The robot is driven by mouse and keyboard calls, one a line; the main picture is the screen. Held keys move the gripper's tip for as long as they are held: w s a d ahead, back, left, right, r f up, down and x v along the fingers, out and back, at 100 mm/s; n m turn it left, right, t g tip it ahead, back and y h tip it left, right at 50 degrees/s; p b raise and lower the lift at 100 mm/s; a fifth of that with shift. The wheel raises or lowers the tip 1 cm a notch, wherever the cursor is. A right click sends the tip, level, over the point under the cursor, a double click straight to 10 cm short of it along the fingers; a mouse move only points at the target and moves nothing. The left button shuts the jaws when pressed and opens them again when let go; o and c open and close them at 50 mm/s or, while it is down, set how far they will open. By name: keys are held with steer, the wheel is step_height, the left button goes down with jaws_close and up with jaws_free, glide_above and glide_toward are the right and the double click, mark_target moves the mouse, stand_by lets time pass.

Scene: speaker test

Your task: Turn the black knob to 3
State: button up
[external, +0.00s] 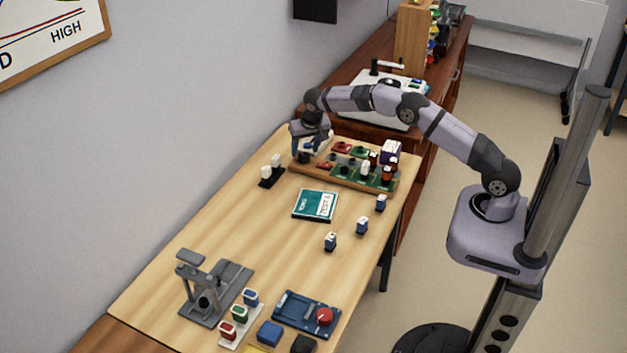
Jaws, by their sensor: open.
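My gripper (305,152) is open and points down at the left end of a wooden board (340,183) at the far end of the table. A dark round piece, perhaps the black knob (304,158), shows right at the fingertips. I cannot tell whether the fingers touch it or stand around it. Its pointer and any number marks are too small or hidden to read. The board carries several small red and green modules with dark, white and orange parts.
A black block with two white pieces (271,170) stands left of the board. A teal booklet (316,205) and several small blue-and-white pieces lie in front. A grey stand (207,290) and a blue unit with a red knob (307,314) are at the near end. Mid-table is mostly clear.

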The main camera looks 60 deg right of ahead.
steer(key=shift+b+v, duration=0.35)
steer(key=shift+v, duration=1.85)
steer(key=s+a+r+n+g+y+p, duration=0.1)
steer(key=s+a+n+p, duration=0.2)
steer(key=s, duration=1.1)
steer(key=s+a+n+g+y+p, duration=0.1)
steer(key=s+a+n, duration=0.3)
steer(key=s, duration=0.9)
steer(key=s+a+r+n+g+y+p, duration=0.15)
steer(key=s+a, duration=0.35)
steer(key=s, duration=0.9)
step_height(320, 180, down, 16)
steer(key=b, duration=1.4)
steer(key=shift+w+d+b, duration=0.2)
steer(key=shift+w+b, duration=0.05)
steer(key=shift+b, duration=0.05)
steer(key=shift+r+n, duration=0.2)
steer(key=shift+n, duration=0.05)
